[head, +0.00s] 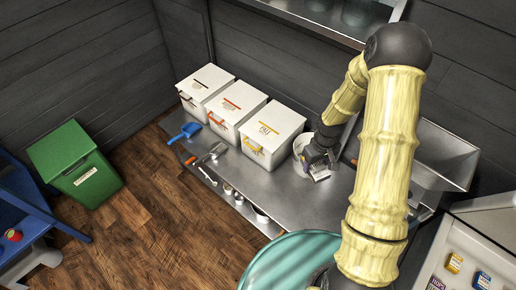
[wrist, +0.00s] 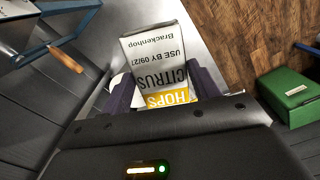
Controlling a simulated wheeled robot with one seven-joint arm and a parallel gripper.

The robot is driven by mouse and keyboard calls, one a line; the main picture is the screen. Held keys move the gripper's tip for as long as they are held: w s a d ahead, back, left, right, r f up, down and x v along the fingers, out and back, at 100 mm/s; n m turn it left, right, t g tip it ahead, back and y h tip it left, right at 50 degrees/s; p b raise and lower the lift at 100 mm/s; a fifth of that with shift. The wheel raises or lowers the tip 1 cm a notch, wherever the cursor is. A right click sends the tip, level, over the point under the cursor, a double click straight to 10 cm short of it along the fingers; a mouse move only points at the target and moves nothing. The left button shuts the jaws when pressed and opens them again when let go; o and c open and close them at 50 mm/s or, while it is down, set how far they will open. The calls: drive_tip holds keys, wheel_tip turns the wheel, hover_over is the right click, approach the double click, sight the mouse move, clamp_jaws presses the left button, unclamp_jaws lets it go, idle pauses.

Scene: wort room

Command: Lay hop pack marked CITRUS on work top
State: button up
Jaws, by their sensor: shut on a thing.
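The hop pack marked CITRUS (wrist: 155,60) is a pale grey-white pack with a yellow HOPS band, its print upside down in the wrist view. My gripper (wrist: 165,92) is shut on it, with a dark finger on each side of the yellow end. In the head view my gripper (head: 318,154) is over the back part of the steel work top (head: 290,199), and a small part of the pack (head: 321,174) shows below it. I cannot tell whether the pack touches the work top.
A white round thing (head: 299,148) is close beside my gripper. Three white lidded bins (head: 270,130) line the back. A blue scoop (head: 185,132) and several metal tools lie on the left. A steel sink (head: 447,157) is right. A green bin (head: 88,178) stands on the floor.

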wheel_tip(320, 180, down, 31)
drive_tip(key=w+m+b, duration=0.1)
drive_tip(key=m+b, duration=0.3)
drive_tip(key=b, duration=3.6)
drive_tip(key=shift+w+a, duration=0.25)
drive_tip(key=shift+w, duration=0.05)
drive_tip(key=b, duration=0.2)
hover_over(298, 210)
drive_tip(key=shift+f, duration=3.15)
drive_tip(key=shift+a, duration=0.1)
drive_tip(key=shift+f, duration=1.9)
drive_tip(key=shift+f+b, duration=0.15)
drive_tip(key=shift+b, duration=0.15)
